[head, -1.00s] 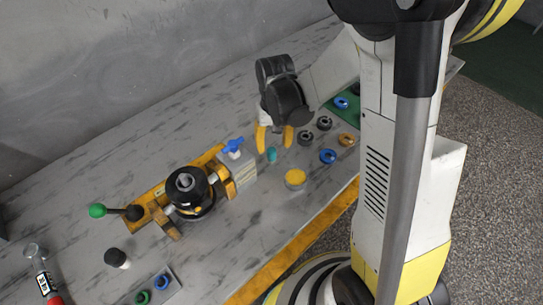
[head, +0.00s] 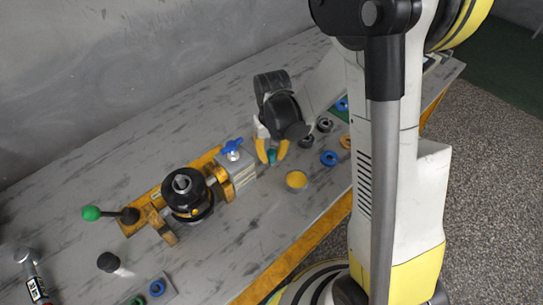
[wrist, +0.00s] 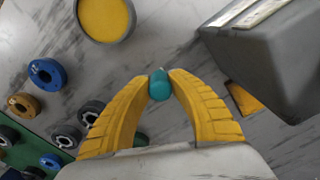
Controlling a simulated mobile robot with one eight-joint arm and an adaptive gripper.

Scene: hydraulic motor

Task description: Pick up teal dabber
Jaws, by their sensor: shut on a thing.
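The teal dabber (wrist: 160,86) is a small teal cylinder with a rounded end, seen in the wrist view between the two yellow fingertips. In the head view the teal dabber (head: 272,156) shows low between the fingers. My gripper (wrist: 159,74) is shut on it, one finger touching each side. In the head view my gripper (head: 271,158) is low over the grey table, to the right of the motor assembly. I cannot tell whether the dabber's lower end still touches the table.
A round yellow-filled cup (head: 296,180) stands close by at the front right. A grey block with a blue valve handle (head: 232,146) stands just left of my gripper. Blue, black and orange rings (head: 329,158) lie to the right. The motor (head: 187,194) stands further left.

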